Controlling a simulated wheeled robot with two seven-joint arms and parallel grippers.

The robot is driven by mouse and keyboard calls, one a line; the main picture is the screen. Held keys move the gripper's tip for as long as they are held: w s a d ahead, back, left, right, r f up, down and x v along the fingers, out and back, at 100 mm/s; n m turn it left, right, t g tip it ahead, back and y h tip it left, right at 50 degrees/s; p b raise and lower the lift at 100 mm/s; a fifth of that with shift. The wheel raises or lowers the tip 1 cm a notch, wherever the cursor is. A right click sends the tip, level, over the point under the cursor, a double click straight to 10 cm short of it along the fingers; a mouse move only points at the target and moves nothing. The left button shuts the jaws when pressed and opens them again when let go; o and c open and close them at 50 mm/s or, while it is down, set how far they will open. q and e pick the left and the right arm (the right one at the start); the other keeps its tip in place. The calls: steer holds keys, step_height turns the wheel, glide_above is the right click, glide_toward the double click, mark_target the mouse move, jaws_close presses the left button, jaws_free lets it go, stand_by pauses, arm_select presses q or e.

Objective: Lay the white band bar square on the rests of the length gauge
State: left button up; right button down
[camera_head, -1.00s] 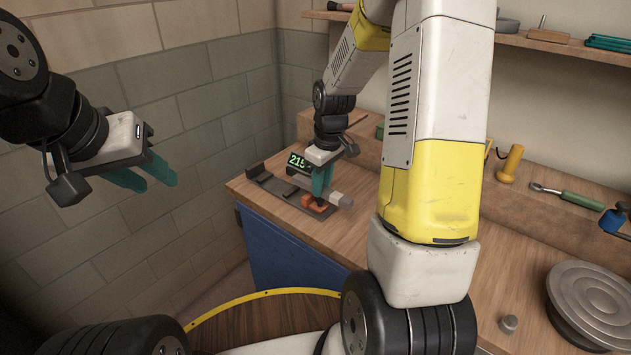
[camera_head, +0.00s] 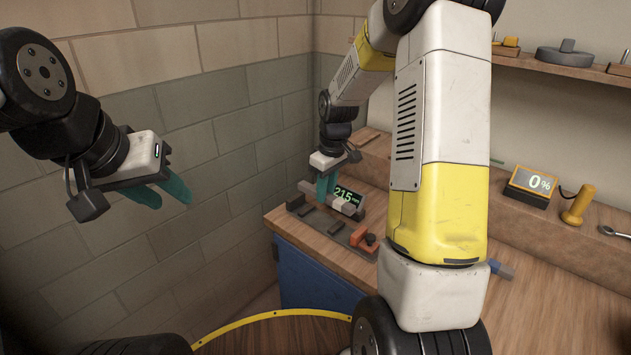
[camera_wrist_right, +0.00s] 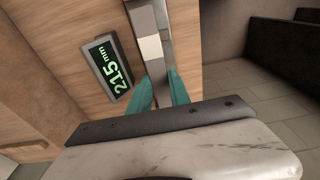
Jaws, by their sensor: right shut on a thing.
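The bar (camera_head: 347,205) is grey, and its white band (camera_wrist_right: 151,47) shows in the right wrist view. My right gripper (camera_head: 325,196) is shut on the bar, with its teal fingers on either side of it. The length gauge (camera_head: 322,222) is a dark base at the bench's left end, with an orange block (camera_head: 361,238) at its near right end. The bar is over the gauge; I cannot tell whether it touches the rests. The gauge's display (camera_wrist_right: 110,66) reads 215 mm. My left gripper (camera_head: 172,202) is open and empty, in the air before the wall.
A 0% display (camera_head: 531,184) and a yellow-handled tool (camera_head: 578,205) stand on the ledge at right. A shelf (camera_head: 560,66) runs above. The brick wall (camera_head: 230,130) is close on the left. My right arm hides the middle of the bench.

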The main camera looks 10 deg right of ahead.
steer(key=shift+f, duration=2.85)
steer(key=shift+f, duration=0.6)
steer(key=c, duration=0.7)
jaws_free()
steer(key=shift+o, duration=0.2)
steer(key=shift+r, duration=0.1)
steer(key=shift+s+d+r, duration=0.15)
steer(key=shift+s+r, duration=0.05)
steer(key=shift+r, duration=1.25)
steer(key=shift+s+d+r, duration=0.1)
steer(key=shift+s+r, duration=0.05)
steer(key=shift+r, duration=1.25)
